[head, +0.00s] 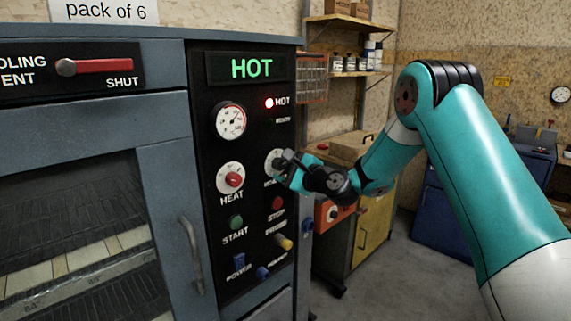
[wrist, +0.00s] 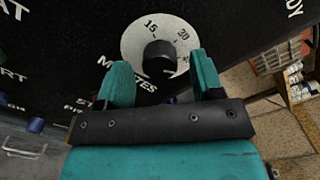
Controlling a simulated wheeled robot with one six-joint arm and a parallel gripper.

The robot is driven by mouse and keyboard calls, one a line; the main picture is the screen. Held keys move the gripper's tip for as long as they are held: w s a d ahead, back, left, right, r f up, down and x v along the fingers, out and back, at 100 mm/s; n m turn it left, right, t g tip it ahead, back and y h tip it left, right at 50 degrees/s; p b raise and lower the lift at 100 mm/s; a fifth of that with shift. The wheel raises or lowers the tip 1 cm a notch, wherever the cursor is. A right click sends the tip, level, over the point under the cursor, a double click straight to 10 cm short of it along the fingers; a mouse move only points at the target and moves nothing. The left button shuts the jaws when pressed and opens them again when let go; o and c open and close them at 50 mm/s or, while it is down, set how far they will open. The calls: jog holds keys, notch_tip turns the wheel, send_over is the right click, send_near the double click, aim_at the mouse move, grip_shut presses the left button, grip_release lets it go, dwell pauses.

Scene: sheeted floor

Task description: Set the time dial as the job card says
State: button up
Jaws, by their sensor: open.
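The time dial (head: 271,157) is a pale disc on the black control panel, partly hidden by my gripper in the head view. My gripper (head: 284,162) is at the dial. In the wrist view my gripper (wrist: 159,62) is open, with one teal finger on each side of the knob; I cannot tell whether they touch it. A white card (head: 104,11) on top reads "pack of 6"; its upper part is cut off.
The green display (head: 252,67) reads HOT, and a red lamp (head: 269,103) is lit beside HOT. The red heat knob (head: 234,180), green start button (head: 236,222) and red stop button (head: 277,203) are close by. A door handle (head: 190,255) sticks out at lower left.

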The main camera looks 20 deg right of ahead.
jog(key=shift+c, duration=0.2)
jog(key=c, duration=0.9)
